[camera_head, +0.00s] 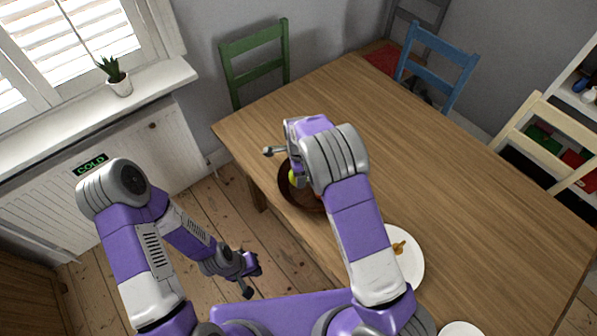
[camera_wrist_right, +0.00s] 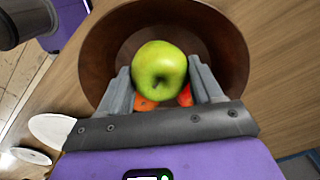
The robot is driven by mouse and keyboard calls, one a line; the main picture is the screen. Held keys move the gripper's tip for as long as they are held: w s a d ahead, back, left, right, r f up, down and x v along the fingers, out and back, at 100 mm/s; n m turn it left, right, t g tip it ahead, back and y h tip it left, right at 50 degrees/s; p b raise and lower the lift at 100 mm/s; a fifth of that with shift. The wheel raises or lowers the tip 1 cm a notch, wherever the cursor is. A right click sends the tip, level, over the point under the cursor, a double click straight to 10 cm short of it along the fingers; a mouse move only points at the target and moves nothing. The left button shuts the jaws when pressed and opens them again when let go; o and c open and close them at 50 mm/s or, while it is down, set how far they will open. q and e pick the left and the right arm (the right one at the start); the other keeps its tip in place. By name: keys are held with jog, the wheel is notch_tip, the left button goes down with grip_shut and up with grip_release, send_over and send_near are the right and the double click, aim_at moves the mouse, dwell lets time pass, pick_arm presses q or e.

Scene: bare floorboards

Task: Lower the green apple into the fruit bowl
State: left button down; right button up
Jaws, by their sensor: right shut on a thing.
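The green apple (camera_wrist_right: 160,62) is between the two fingers of my right gripper (camera_wrist_right: 159,68), which is shut on it. In the wrist view it lies in front of the dark brown fruit bowl (camera_wrist_right: 228,45), inside the outline of its rim. I cannot tell whether it touches the bottom. Orange-red pieces (camera_wrist_right: 146,104) show in the bowl behind it. In the head view my right arm hides most of the bowl (camera_head: 290,200), and a sliver of the apple (camera_head: 293,178) shows. My left gripper (camera_head: 250,276) hangs low over the floor beside the table, its fingers apart and empty.
The bowl stands near the left edge of the wooden table (camera_head: 430,170). A white plate (camera_head: 410,275) with a small brown item lies nearer me, and another plate (camera_head: 462,329) shows at the bottom edge. The table's far part is clear. Green (camera_head: 255,70) and blue (camera_head: 437,60) chairs stand around it.

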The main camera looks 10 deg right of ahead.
jog(key=shift+f+b, duration=1.4)
jog(key=shift+f, duration=0.95)
dwell(0.8)
jog(key=o, duration=1.2)
jog(key=shift+c, duration=0.2)
jog(key=shift+r, duration=0.1)
notch_tip(320, 180, up, 7)
jog(key=shift+r+p, duration=0.2)
jog(key=shift+p, duration=0.55)
